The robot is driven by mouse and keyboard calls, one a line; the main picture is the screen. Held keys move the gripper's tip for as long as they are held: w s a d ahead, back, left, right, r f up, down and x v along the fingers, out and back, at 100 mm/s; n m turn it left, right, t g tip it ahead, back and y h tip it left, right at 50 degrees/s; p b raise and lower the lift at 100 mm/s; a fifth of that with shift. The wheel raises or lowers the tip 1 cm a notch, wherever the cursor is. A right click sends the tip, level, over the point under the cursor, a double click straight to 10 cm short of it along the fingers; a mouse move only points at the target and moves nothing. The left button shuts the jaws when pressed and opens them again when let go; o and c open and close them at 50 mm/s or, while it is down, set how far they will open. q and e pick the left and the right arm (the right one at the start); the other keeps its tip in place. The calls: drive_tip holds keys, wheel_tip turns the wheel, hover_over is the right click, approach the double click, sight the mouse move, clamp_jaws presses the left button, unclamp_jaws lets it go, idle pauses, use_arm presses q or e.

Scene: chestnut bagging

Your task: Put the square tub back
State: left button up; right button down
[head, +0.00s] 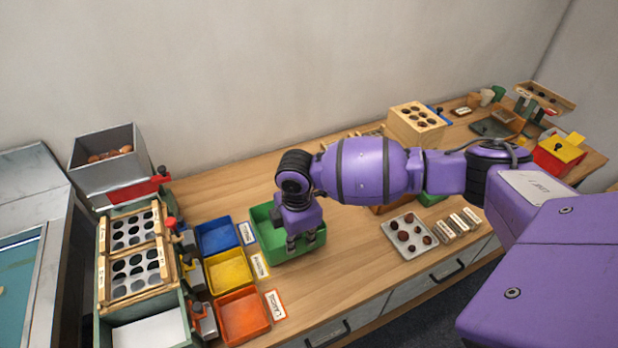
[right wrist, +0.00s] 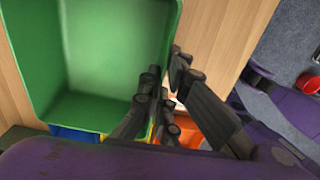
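The green tub (head: 262,222), a deep squarish open box, stands on or just above the wooden bench, right of the blue and yellow bins; I cannot tell if it touches the bench. It looks empty inside in the right wrist view (right wrist: 110,60). My right gripper (head: 301,243) points down at the tub's near right side. In the right wrist view its fingers (right wrist: 168,85) lie close together on either side of the tub's wall and look shut on it. The arm hides part of the tub's back. My left gripper is not in view.
Blue (head: 216,237), yellow (head: 228,270) and orange (head: 243,316) bins line up left of the tub, with label cards between. A holed sorting rack (head: 103,262) stands further left. A grey tray (head: 393,226) of chestnuts lies right. Bench between tub and tray is clear.

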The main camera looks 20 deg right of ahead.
sight(299, 246)
drive_tip(key=shift+w+f, duration=0.35)
drive_tip(key=shift+w, duration=0.1)
drive_tip(key=shift+w+d+f, duration=0.1)
drive_tip(key=shift+f, duration=1.5)
drive_tip(key=shift+f, duration=0.15)
drive_tip(key=c, duration=2)
unclamp_jaws()
wheel_tip(299, 246, up, 12)
drive_tip(key=shift+r, duration=0.2)
